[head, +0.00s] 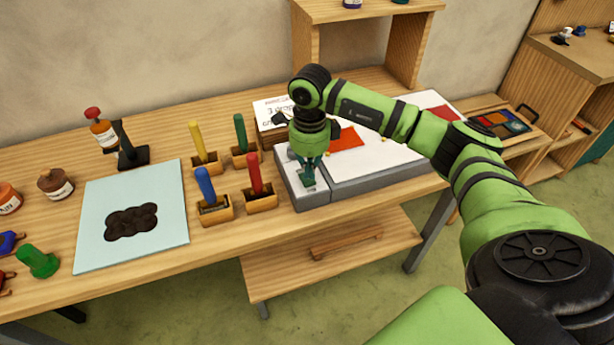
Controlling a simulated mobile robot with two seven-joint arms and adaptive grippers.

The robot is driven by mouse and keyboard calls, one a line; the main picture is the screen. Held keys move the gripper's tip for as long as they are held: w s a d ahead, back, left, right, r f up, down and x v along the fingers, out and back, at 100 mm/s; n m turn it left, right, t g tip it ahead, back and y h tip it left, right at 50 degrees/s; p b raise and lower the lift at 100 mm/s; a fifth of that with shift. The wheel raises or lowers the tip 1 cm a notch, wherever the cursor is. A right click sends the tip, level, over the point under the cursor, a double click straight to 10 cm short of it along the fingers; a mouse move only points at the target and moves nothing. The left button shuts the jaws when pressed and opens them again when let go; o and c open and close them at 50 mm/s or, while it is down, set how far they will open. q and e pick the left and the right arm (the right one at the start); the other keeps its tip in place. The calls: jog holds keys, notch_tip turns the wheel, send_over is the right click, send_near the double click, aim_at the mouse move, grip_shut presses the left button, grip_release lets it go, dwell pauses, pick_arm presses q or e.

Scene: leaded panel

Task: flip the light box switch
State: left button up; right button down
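The light box (385,166) is a grey box with a white top, standing on the wooden bench at the right. A narrow grey section (313,196) forms its left end. My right gripper (308,182) points down over this section, with its fingertips at or just above its top. The switch itself cannot be made out; the gripper covers the middle of that section. I cannot tell whether the fingers touch anything or how far apart they are. My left gripper is not in the head view.
Tools with blue (206,186), red (255,174), yellow (197,140) and green (240,132) handles stand in wooden blocks left of the light box. A red-orange piece (347,139) lies on its white top. A pale blue sheet (160,190) lies further left. A shelf unit (305,45) stands behind.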

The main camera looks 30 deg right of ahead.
aim_at(309, 182)
jog(key=shift+f+b, duration=1.05)
jog(key=shift+f, duration=0.2)
dwell(0.5)
jog(key=shift+r, duration=0.15)
jog(key=shift+r+p, duration=0.75)
jog(key=shift+r, duration=0.15)
jog(key=shift+r+p, duration=1.5)
jog(key=shift+r, duration=1.05)
